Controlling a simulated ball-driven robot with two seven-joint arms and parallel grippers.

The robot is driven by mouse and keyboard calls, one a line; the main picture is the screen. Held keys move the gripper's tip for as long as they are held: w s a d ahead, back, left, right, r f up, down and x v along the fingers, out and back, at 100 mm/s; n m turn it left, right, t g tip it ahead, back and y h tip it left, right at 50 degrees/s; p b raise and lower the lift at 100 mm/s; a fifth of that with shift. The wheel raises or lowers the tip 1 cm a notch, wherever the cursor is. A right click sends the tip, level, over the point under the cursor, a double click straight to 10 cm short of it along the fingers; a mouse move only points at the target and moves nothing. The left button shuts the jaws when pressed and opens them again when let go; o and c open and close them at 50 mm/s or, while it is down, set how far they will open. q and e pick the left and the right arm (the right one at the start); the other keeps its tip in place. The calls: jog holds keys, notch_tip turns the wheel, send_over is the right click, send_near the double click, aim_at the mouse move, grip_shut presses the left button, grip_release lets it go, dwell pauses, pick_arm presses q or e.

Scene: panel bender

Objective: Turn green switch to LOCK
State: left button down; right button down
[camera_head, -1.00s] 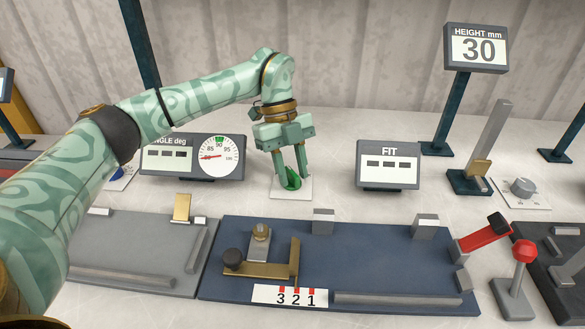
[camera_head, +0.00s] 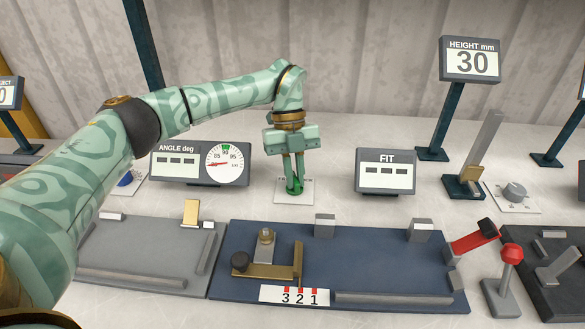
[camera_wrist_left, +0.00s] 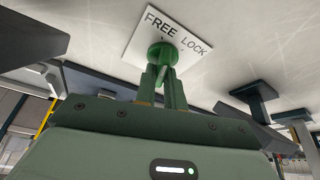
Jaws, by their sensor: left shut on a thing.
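The green switch (camera_head: 294,187) stands on a small white plate (camera_head: 281,198) at the back of the table, between the angle display and the FIT display. In the left wrist view the switch (camera_wrist_left: 163,51) is round and green, and its plate (camera_wrist_left: 140,45) reads FREE and LOCK. My left gripper (camera_head: 293,188) points down at the switch with its fingers shut on it. The fingers (camera_wrist_left: 166,78) cover part of the switch, so which word it points to is hard to tell. My right gripper is not in view.
The angle display (camera_head: 175,166) stands left of the switch and the FIT display (camera_head: 386,178) right of it. In front lies a blue plate (camera_head: 375,265) with blocks and a brass stop. A red-knobbed lever (camera_head: 512,254) stands at the right.

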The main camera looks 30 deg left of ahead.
pick_arm(q)
jog(key=shift+r+m+y+p, duration=0.3)
jog(key=shift+m+p, duration=0.3)
jog(key=shift+m, duration=0.3)
jog(key=m+y+p, duration=0.1)
jog(key=m, duration=0.1)
jog(key=shift+m+g, duration=0.4)
jog(key=m+y+p, duration=0.1)
jog(key=m, duration=0.2)
jog(key=shift+w+f, duration=0.1)
jog(key=shift+f, duration=0.05)
jog(key=shift+m+y+p, duration=0.6)
jog(key=shift+m+p, duration=0.05)
jog(key=shift+m, duration=0.85)
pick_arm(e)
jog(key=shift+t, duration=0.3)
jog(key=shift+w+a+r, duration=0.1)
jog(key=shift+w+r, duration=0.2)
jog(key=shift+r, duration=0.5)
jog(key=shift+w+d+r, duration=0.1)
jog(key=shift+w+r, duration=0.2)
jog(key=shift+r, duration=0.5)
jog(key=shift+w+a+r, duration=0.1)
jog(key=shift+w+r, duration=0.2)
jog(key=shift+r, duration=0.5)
pick_arm(q)
jog(key=shift+f, duration=0.1)
jog(key=c, duration=1.5)
grip_release()
